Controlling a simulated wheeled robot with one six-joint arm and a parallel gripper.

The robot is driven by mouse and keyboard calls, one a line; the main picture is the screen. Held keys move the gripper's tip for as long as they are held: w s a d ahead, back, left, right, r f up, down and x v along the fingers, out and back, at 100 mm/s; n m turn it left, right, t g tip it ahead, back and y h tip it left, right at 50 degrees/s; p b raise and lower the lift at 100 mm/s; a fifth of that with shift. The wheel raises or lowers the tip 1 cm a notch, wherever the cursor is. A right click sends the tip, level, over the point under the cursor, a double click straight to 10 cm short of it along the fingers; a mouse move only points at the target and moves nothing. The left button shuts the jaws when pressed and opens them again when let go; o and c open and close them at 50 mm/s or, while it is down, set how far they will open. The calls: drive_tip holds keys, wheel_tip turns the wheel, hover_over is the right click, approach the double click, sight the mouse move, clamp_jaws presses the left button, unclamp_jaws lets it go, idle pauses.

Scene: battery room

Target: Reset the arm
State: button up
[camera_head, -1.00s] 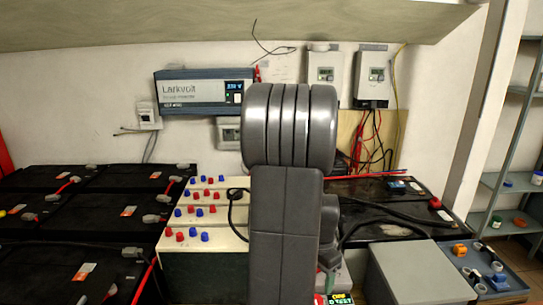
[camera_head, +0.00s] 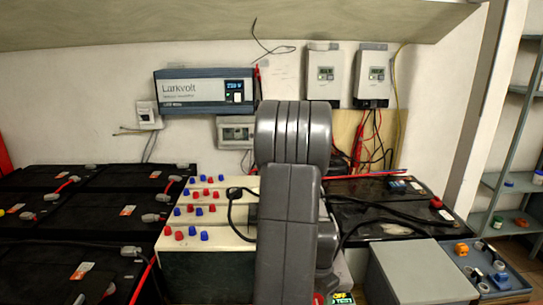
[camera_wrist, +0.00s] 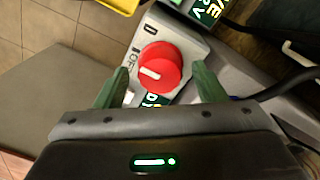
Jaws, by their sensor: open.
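My gripper (camera_wrist: 160,88) shows in the wrist view with its two green fingers spread apart and open. Past the fingertips is a round red knob (camera_wrist: 160,66) with a white mark, on a light grey switch box (camera_wrist: 195,45) with partly hidden "OFF" lettering. The knob lies between the lines of the fingers; I cannot tell whether they touch it. In the head view my grey arm stands in the middle and hides most of the switch area. A small lit green and yellow label (camera_head: 342,298) shows at the bottom edge there.
Black batteries (camera_head: 62,215) fill the left. A cream-topped battery bank (camera_head: 215,215) with red and blue terminals stands beside my arm. A grey box (camera_head: 420,270) and a blue-grey tray (camera_head: 490,272) are at the right. An inverter (camera_head: 203,91) hangs on the wall.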

drive_tip(key=n, duration=0.4)
drive_tip(key=shift+r+p, duration=0.2)
drive_tip(key=shift+p, duration=0.1)
drive_tip(key=n+p, duration=0.1)
drive_tip(key=n, duration=0.4)
drive_tip(key=n+p, duration=0.1)
drive_tip(key=n, duration=0.3)
drive_tip(key=shift+n, duration=0.3)
drive_tip(key=n+p, duration=0.1)
drive_tip(key=n, duration=0.3)
drive_tip(key=shift+t, duration=0.3)
drive_tip(key=shift+a, duration=0.1)
